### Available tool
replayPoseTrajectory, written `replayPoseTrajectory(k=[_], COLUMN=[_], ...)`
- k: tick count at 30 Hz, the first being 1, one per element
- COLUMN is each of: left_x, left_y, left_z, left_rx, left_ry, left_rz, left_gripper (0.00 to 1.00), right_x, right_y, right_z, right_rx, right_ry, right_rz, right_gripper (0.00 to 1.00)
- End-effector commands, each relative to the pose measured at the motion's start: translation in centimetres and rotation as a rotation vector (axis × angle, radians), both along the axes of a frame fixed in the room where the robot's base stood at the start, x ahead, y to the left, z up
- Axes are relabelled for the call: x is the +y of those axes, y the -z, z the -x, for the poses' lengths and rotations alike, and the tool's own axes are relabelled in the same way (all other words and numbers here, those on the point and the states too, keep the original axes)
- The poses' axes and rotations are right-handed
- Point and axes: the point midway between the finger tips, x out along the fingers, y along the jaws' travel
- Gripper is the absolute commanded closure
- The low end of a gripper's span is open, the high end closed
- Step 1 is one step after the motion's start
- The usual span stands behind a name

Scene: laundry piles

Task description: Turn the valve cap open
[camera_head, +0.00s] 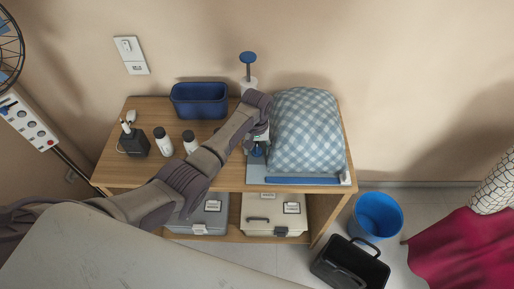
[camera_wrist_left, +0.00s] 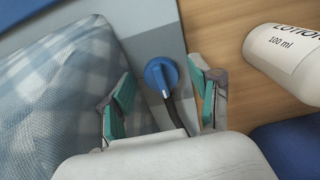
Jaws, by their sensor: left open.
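The blue valve cap (camera_head: 257,151) sits at the left edge of a bag covered in blue-and-white check, on a grey tray on the wooden table. In the left wrist view the round valve cap (camera_wrist_left: 161,76) has a pale ridge across it, and a dark tube runs from it toward my wrist. My left gripper (camera_head: 259,138) is over the bag's left edge, next to the cap. In the left wrist view the teal-padded fingers of my left gripper (camera_wrist_left: 163,92) are open, one on each side of the cap, with visible gaps. My right gripper is out of view.
The checked bag (camera_head: 305,132) lies close beside the gripper. White bottles (camera_head: 163,141), a blue bin (camera_head: 200,92), a blue-topped pump bottle (camera_head: 248,62) and a dark holder (camera_head: 134,143) stand on the table. In the left wrist view a lotion bottle (camera_wrist_left: 285,60) is at right.

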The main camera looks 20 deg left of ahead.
Motion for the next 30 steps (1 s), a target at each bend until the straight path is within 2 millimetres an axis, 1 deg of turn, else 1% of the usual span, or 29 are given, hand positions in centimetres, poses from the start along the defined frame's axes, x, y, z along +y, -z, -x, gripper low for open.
replayPoseTrajectory(k=[5, 6, 8, 9, 16, 17, 23, 30], left_x=[-0.02, -0.02, -0.01, -0.01, 0.00, 0.00, 0.02, 0.08], left_y=[0.00, -0.01, -0.01, -0.02, -0.02, -0.03, -0.08, -0.23], left_z=[-0.02, -0.02, -0.01, -0.01, 0.00, 0.00, 0.01, 0.02], left_rx=[0.000, 0.000, 0.000, 0.000, 0.000, 0.000, 0.000, 0.002], left_ry=[0.000, 0.000, 0.000, 0.000, 0.000, 0.000, 0.018, 0.125], left_rz=[0.000, 0.000, 0.000, 0.000, 0.000, 0.000, 0.000, 0.000], left_gripper=[0.37, 0.39, 0.49, 0.55, 0.94, 0.95, 0.95, 0.95], right_x=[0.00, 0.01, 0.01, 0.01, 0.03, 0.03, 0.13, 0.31], right_y=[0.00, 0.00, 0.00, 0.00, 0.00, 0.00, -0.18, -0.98], right_z=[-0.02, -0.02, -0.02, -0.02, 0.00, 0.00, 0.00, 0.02], right_rx=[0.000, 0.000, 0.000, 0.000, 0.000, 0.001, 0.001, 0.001], right_ry=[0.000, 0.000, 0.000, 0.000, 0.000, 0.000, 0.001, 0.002], right_rz=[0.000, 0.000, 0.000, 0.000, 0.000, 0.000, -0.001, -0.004], right_gripper=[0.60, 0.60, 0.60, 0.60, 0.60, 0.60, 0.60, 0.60])
